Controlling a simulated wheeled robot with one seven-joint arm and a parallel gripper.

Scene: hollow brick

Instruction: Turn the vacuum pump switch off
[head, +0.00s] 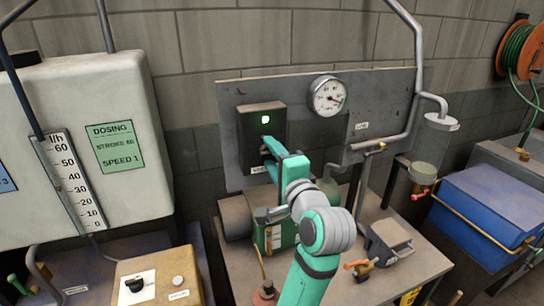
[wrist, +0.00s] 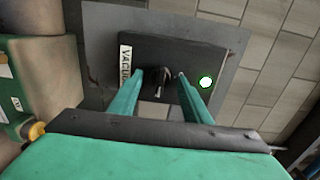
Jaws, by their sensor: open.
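In the head view my gripper (head: 266,147) is at the box's lower part and hides the knob.
A round gauge (head: 328,96) and a grey pipe (head: 412,110) are to the right of the box. The pump (head: 238,216) stands on the bench below. A dosing tank (head: 95,150) is at left, a blue box (head: 490,215) at right.

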